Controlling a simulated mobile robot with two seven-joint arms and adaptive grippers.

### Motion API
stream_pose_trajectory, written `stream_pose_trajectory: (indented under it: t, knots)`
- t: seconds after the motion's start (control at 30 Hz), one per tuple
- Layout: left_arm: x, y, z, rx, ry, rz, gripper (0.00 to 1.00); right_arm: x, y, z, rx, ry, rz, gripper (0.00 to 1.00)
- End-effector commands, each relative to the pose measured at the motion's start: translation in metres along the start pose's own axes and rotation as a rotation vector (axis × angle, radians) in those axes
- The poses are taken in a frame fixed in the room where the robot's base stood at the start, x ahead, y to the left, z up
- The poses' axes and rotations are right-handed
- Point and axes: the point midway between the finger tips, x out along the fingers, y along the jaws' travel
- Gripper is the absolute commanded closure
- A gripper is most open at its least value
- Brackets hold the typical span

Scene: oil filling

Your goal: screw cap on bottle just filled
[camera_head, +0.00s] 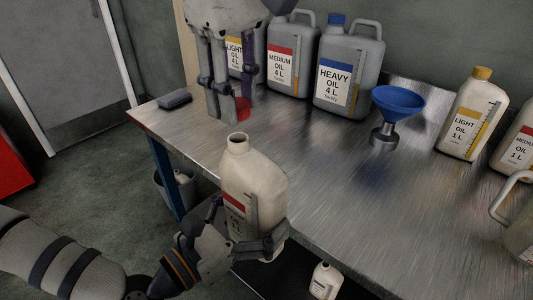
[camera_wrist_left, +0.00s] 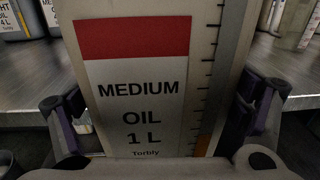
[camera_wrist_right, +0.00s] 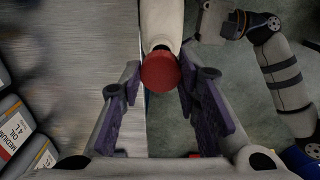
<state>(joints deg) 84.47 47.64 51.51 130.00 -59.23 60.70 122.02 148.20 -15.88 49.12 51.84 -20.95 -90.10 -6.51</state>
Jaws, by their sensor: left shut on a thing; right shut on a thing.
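The white MEDIUM OIL 1 L bottle (camera_head: 257,172) stands upright with an open, uncapped neck at the table's front edge. My left gripper (camera_head: 250,228) is shut around its lower body; its label (camera_wrist_left: 140,95) fills the left wrist view. My right gripper (camera_head: 228,112) points down, shut on a red cap (camera_head: 243,108), apart from the bottle neck and beyond it. In the right wrist view the red cap (camera_wrist_right: 161,72) sits between the fingertips, with the bottle (camera_wrist_right: 160,22) behind it.
On the metal table (camera_head: 330,175) stand large grey oil jugs (camera_head: 345,75), a blue funnel (camera_head: 398,101) and a LIGHT OIL bottle (camera_head: 470,118). A dark object (camera_head: 175,99) lies at the left corner. A bucket (camera_head: 182,188) and another white bottle (camera_head: 325,281) are lower down.

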Motion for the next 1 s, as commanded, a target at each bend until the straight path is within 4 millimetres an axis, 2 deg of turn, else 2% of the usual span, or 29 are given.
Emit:
stream_pose_trajectory:
  t: [0.23,1.0]
  knots:
    - [0.000,0.000,0.001,0.001,-0.003,0.000,0.59,0.018,0.000,0.000,0.000,0.000,0.000,0.78]
    - [0.000,0.000,0.001,0.001,-0.003,0.000,0.59,0.019,-0.001,0.001,0.000,0.003,0.011,0.78]
